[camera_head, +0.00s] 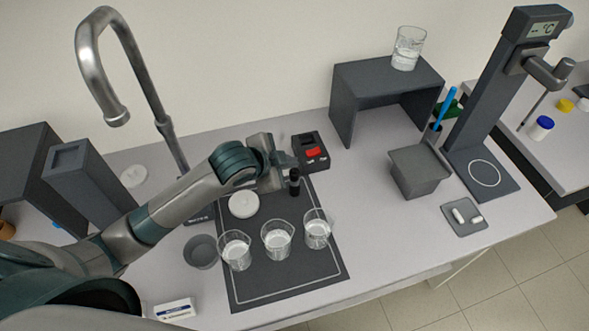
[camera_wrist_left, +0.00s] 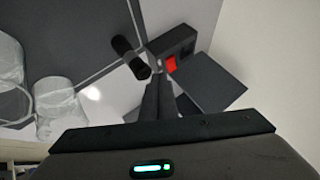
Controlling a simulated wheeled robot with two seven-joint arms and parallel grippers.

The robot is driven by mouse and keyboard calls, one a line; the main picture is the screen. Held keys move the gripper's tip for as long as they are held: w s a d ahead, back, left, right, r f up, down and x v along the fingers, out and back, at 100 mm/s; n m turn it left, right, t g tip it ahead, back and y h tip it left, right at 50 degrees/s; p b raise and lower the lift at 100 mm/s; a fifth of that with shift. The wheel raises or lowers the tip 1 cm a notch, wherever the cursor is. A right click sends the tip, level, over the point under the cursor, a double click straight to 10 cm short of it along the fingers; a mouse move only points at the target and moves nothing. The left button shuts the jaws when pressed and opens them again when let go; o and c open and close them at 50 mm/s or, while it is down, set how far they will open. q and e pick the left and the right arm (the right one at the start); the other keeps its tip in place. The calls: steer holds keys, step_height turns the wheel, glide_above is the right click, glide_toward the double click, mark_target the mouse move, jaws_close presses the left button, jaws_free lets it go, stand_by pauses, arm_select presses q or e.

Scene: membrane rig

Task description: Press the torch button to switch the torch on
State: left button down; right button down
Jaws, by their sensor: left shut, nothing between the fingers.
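My left gripper (camera_head: 292,163) is shut and empty, reaching in from the left over the back of the dark mat. A small black cylinder, which looks like the torch (camera_head: 294,184), stands just in front of the fingertips. A black box (camera_head: 306,142) with a red button (camera_head: 313,152) lies just behind and to the right of them. In the left wrist view, the closed fingers (camera_wrist_left: 159,74) point between the black cylinder (camera_wrist_left: 130,57) and the red button (camera_wrist_left: 169,65). I cannot tell whether the tips touch either one. My right gripper is not in view.
Several glass beakers (camera_head: 277,240) and a white disc (camera_head: 243,205) are on the mat (camera_head: 285,283). A tall tap (camera_head: 95,60) rises behind my arm. A dark shelf (camera_head: 375,75) stands behind right, with a grey bin (camera_head: 417,172) in front.

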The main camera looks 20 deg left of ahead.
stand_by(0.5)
arm_select(q)
steer(key=shift+r, duration=0.1)
steer(key=shift+r+p, duration=0.5)
steer(key=shift+r, duration=0.35)
steer(key=shift+r, duration=0.2)
steer(key=shift+r, duration=2.35)
